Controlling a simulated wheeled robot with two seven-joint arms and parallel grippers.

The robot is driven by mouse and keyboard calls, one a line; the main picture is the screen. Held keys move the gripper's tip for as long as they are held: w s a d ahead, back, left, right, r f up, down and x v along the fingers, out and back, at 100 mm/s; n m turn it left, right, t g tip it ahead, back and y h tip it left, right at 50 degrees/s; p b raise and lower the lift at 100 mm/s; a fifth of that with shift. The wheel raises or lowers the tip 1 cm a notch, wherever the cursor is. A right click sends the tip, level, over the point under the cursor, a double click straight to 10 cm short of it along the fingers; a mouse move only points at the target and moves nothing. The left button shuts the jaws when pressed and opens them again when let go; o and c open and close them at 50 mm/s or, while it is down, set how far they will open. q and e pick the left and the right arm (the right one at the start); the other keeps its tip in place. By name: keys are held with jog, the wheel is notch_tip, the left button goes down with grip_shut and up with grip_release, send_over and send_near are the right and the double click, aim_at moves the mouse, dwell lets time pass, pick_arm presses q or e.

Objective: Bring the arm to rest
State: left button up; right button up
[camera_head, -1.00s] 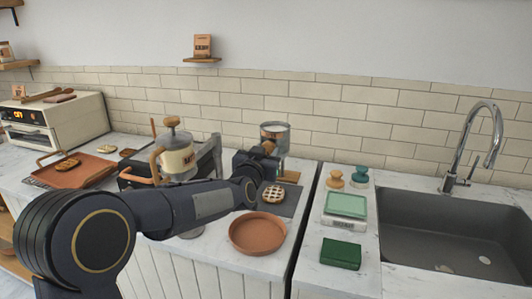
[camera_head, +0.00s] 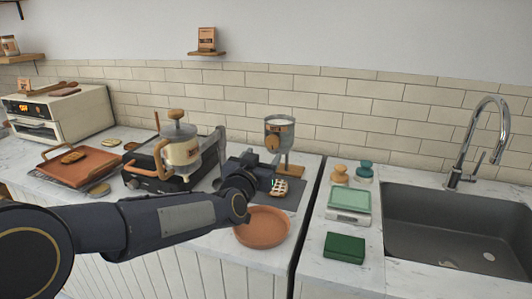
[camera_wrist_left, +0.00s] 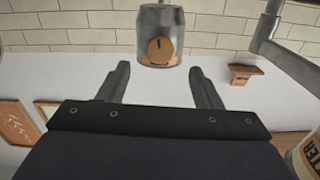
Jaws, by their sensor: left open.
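My left arm comes in from the left, low over the counter front. My left gripper (camera_head: 275,172) is in front of the metal dispenser with the round wooden knob (camera_head: 280,135), near the waffle (camera_head: 279,187) on the dark mat. In the left wrist view, the two fingers of my left gripper (camera_wrist_left: 160,70) are apart with nothing between them. The dispenser (camera_wrist_left: 161,35) shows upside down beyond the fingertips there, apart from them. My right gripper is not in view.
A round terracotta dish (camera_head: 262,228) sits below my left wrist. A pot (camera_head: 181,150) on a burner stands left of the gripper. A green-topped scale (camera_head: 348,203), green block (camera_head: 344,248) and sink (camera_head: 440,225) are right. A baking tray (camera_head: 82,166) is left.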

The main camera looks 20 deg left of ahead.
pick_arm(q)
jog(key=shift+s, duration=0.3)
jog(key=s+f+n+g+h+p, duration=0.1)
jog(key=s+f+g+p, duration=0.1)
jog(key=s, duration=1)
jog(key=s+f+n+g+h+p, duration=0.1)
jog(key=s+f+g, duration=0.4)
jog(key=s, duration=0.7)
jog(key=s+f+g+h+p, duration=0.1)
jog(key=s+f+g+p, duration=0.2)
jog(key=s, duration=0.9)
jog(key=shift+a+f+n+g, duration=0.35)
jog(key=shift+f+g, duration=0.25)
jog(key=shift+g, duration=0.6)
